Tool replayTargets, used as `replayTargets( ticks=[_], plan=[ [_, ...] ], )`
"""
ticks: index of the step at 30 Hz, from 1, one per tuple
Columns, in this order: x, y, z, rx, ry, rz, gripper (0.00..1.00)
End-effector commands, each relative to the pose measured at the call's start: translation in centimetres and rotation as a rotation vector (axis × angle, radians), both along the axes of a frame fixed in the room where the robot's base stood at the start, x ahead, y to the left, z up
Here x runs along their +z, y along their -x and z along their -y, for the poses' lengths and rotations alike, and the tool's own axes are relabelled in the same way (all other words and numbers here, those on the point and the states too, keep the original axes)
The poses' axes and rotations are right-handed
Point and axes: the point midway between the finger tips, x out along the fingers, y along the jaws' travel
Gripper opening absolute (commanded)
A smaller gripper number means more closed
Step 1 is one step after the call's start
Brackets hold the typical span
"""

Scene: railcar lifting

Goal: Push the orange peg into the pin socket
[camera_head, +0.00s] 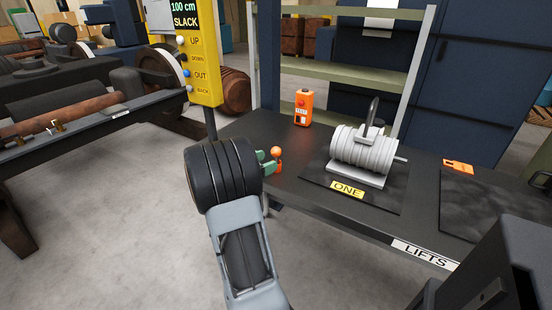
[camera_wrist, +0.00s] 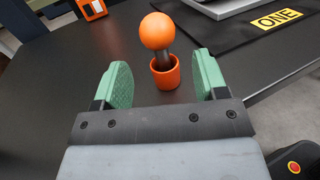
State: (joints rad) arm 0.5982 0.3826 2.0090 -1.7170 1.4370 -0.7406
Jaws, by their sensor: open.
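The orange peg (camera_wrist: 157,32) has a round orange ball head on a dark shaft. It stands in the orange cup-like pin socket (camera_wrist: 165,75) on the dark table, slightly tilted, with part of the shaft showing above the rim. In the head view the ball (camera_head: 276,151) shows just right of my gripper (camera_head: 271,161). My gripper (camera_wrist: 160,82) is open, its green fingers on either side of the peg and socket, apart from both. How deep the shaft sits in the socket is hidden.
A grey ribbed drum (camera_head: 362,149) stands on a mat marked ONE (camera_head: 347,190) to the right. An orange box with a red button (camera_head: 303,108) stands behind. Bare dark table surrounds the socket.

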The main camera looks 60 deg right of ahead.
Motion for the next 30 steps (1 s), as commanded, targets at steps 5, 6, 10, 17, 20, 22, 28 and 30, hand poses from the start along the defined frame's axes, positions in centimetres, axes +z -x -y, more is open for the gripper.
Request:
replayTargets(
  ticks=[5, 6, 10, 17, 20, 22, 28, 30],
  plan=[
    [0.0, 0.5, 1.0, 0.0, 0.0, 0.0, 0.66],
    [0.0, 0.5, 1.2, 0.0, 0.0, 0.0, 0.66],
    [0.0, 1.1, 2.3, -0.003, 0.001, 0.002, 0.66],
    [0.2, 2.3, 5.0, -0.002, 0.0, 0.002, 0.66],
    [0.3, 2.6, 5.6, -0.001, 0.0, 0.001, 0.66],
    [0.3, 2.6, 5.8, 0.0, -0.001, 0.001, 0.66],
    [0.3, 2.6, 5.8, 0.001, -0.001, 0.0, 0.66],
    [0.3, 2.6, 5.8, 0.001, -0.001, 0.0, 0.61]
  ],
)
